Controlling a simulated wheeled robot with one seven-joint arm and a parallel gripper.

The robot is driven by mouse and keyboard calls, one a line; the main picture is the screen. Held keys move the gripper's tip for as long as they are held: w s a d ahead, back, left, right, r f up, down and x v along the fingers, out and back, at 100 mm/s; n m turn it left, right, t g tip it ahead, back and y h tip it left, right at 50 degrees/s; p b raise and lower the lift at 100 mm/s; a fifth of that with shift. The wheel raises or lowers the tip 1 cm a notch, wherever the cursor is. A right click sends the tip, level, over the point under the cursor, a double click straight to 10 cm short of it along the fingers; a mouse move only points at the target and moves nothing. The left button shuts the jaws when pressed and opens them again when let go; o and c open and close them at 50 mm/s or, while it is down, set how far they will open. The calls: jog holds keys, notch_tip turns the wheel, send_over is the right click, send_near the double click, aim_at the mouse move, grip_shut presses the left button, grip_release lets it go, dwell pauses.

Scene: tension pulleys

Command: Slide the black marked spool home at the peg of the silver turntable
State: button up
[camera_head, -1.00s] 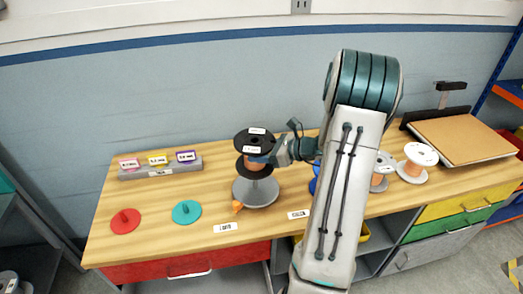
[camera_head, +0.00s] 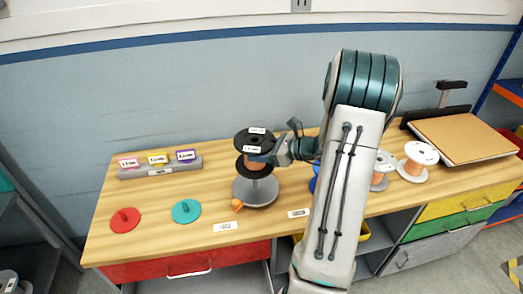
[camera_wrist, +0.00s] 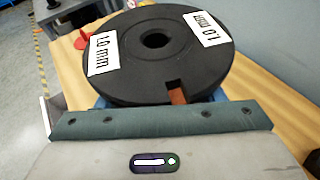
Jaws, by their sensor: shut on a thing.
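The black marked spool (camera_head: 254,138) has black flanges, copper-coloured wire and white labels; in the wrist view its top flange (camera_wrist: 135,65) shows two "1.0 mm" labels, a centre hole and a notch. My gripper (camera_head: 272,157) is shut on the spool from the right, between the flanges, and holds it roughly upright. The silver turntable (camera_head: 255,196) is on the bench directly below, with its disc in sight under the spool. Its peg is largely hidden by the spool, so I cannot tell how far the peg is inside the hole.
A small orange piece (camera_head: 237,205) is at the turntable's front left edge. Red (camera_head: 125,220) and teal (camera_head: 187,211) peg discs lie to the left, with a grey label block (camera_head: 160,168) behind. Copper spools (camera_head: 417,160) and a brown board (camera_head: 462,138) are right of my arm.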

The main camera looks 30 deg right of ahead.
jog(key=shift+f, duration=0.15)
jog(key=shift+f+b, duration=1.2)
jog(key=shift+f, duration=0.1)
jog(key=shift+f, duration=0.2)
jog(key=shift+f+b, duration=1.3)
jog(key=shift+f, duration=0.15)
dwell(0.6)
jog(key=shift+f+b, duration=1.3)
jog(key=shift+f, duration=0.05)
jog(key=shift+f, duration=0.1)
jog(key=shift+f+b, duration=0.65)
jog(key=shift+f, duration=0.05)
dwell(0.6)
